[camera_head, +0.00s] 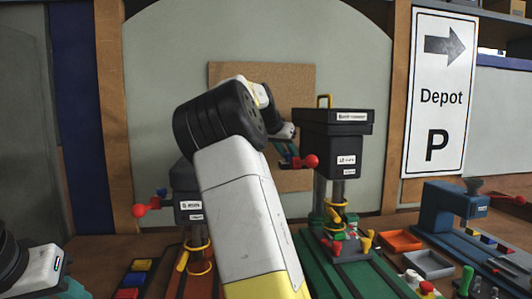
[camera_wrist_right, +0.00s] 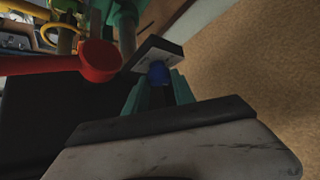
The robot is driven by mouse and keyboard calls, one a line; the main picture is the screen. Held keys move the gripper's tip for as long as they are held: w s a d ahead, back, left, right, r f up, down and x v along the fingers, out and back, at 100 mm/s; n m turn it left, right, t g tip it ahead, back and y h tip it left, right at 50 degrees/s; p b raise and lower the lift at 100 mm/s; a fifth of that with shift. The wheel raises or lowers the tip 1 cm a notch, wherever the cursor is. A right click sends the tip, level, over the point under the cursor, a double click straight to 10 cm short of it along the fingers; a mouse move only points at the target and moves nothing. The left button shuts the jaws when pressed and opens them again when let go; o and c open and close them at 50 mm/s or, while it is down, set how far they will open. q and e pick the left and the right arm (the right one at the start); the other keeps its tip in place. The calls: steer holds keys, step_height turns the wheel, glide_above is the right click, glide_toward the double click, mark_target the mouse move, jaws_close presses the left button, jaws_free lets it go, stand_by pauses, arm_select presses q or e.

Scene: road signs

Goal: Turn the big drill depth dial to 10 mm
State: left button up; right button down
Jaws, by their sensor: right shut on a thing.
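The big drill (camera_head: 335,130) stands right of centre, with a dark head, a yellow loop on top and a red ball handle (camera_head: 311,161). My right gripper (camera_head: 284,150) is at the left side of its head, partly hidden by my right arm. In the wrist view its teal fingers (camera_wrist_right: 158,90) are shut on a small blue knob (camera_wrist_right: 158,73), which seems to be the depth dial. A pale plate with a dark edge (camera_wrist_right: 157,53) is right behind the knob. No dial marks are legible. My left gripper (camera_head: 70,288) shows only partly at the lower left; its jaws are unclear.
The red handle (camera_wrist_right: 100,61) is close to the left of my right fingers in the wrist view. A smaller drill (camera_head: 187,205) stands left of my arm. A cork board (camera_head: 300,78) is behind. Trays (camera_head: 400,240) and a blue machine (camera_head: 445,215) are to the right.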

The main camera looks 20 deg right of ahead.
steer(key=shift+w+m+g+h, duration=0.15)
steer(key=shift+m+g+h, duration=0.2)
steer(key=shift+m+g, duration=0.7)
steer(key=shift+w+m+g+h, duration=0.1)
steer(key=shift+m+g+h, duration=0.4)
steer(key=shift+m, duration=0.85)
steer(key=shift+a+g, duration=0.1)
steer(key=shift+g, duration=0.15)
steer(key=c, duration=1.1)
jaws_free()
steer(key=shift+o, duration=0.2)
steer(key=v, duration=0.7)
steer(key=shift+a+r, duration=0.2)
steer(key=shift+r, duration=0.15)
